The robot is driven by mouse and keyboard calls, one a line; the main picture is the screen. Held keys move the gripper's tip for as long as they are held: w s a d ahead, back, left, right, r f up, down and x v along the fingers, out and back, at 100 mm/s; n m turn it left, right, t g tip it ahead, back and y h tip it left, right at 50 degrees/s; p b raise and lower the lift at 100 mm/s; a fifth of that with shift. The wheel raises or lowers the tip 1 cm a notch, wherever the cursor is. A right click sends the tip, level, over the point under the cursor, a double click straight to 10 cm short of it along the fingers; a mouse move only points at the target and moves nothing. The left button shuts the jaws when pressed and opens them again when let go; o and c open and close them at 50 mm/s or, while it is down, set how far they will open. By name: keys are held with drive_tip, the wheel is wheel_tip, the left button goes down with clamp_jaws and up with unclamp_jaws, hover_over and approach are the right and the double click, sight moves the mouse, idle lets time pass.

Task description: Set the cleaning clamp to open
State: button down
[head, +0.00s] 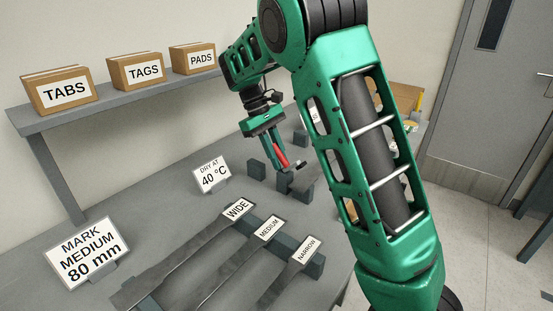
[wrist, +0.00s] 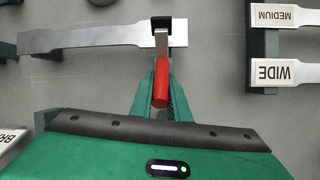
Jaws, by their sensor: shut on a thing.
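My gripper (head: 287,164) is pointed down over the table and is shut on the red handle (head: 281,152) of the cleaning clamp. In the wrist view my gripper (wrist: 160,78) has its fingers on both sides of the red handle (wrist: 160,90). A metal lever (wrist: 161,45) runs from the handle to a dark clamp block (wrist: 161,22). A flat grey metal specimen (wrist: 95,37) passes under the lever at the clamp. The handle's contact with the fingers is partly hidden.
Specimens labelled WIDE (head: 237,209), MEDIUM (head: 268,228) and NARROW (head: 306,248) lie on the table's rack. Signs read DRY AT 40 °C (head: 211,175) and MARK MEDIUM 80 mm (head: 82,252). A shelf (head: 120,103) holds boxes. My arm hides the table's right part.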

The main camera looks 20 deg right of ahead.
drive_tip(key=c, duration=1.7)
unclamp_jaws()
drive_tip(key=shift+w, duration=0.15)
drive_tip(key=shift+r, duration=0.1)
drive_tip(key=v, duration=1)
drive_tip(key=shift+w+a+r, duration=0.1)
drive_tip(key=shift+w+r, duration=0.05)
drive_tip(key=shift+r, duration=0.1)
